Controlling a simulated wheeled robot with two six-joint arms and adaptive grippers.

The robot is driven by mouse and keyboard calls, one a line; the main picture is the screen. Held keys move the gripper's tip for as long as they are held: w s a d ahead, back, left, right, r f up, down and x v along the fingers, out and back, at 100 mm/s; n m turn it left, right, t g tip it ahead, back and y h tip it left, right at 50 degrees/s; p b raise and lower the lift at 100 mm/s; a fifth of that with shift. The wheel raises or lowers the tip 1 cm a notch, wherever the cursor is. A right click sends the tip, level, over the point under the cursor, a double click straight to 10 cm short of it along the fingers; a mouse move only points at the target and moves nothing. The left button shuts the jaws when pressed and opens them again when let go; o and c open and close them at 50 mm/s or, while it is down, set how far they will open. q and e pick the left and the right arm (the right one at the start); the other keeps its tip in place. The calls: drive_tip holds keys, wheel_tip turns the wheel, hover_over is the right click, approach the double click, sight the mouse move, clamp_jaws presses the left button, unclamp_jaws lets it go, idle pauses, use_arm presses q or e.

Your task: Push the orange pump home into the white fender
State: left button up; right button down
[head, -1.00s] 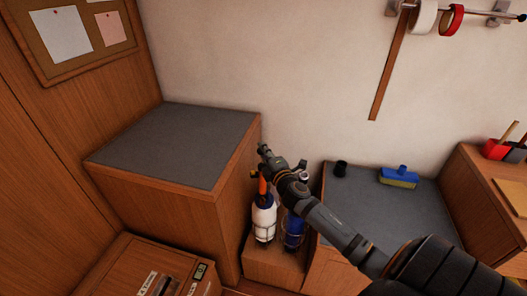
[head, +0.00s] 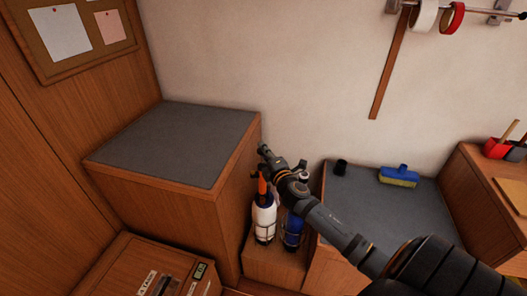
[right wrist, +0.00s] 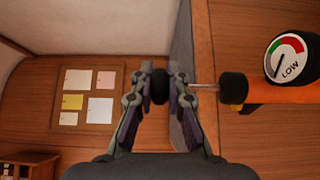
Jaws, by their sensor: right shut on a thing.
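The orange pump (head: 262,187) stands upright in the top of the white fender (head: 264,218) in the head view. In the right wrist view, the pump's orange body (right wrist: 286,95) has a round gauge (right wrist: 289,56) whose needle is at LOW. A bare metal rod (right wrist: 205,86) runs from its black cap to a black knob (right wrist: 160,87). My right gripper (right wrist: 160,84) is shut on that knob. In the head view, my right gripper (head: 266,157) is above the fender and hides part of the pump's top. My left gripper is not in view.
A blue fender (head: 292,230) stands right beside the white one, in a wooden recess between a tall grey-topped cabinet (head: 180,140) and a lower grey counter (head: 375,215).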

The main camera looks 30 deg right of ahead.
drive_tip(key=shift+f+b, duration=1.35)
drive_tip(key=shift+f, duration=0.05)
idle(0.3)
drive_tip(key=c, duration=1.3)
unclamp_jaws()
drive_tip(key=shift+o, duration=0.2)
drive_tip(key=shift+s, duration=0.1)
drive_tip(key=s+a, duration=0.2)
drive_tip(key=s, duration=0.9)
drive_tip(key=shift+s, duration=0.35)
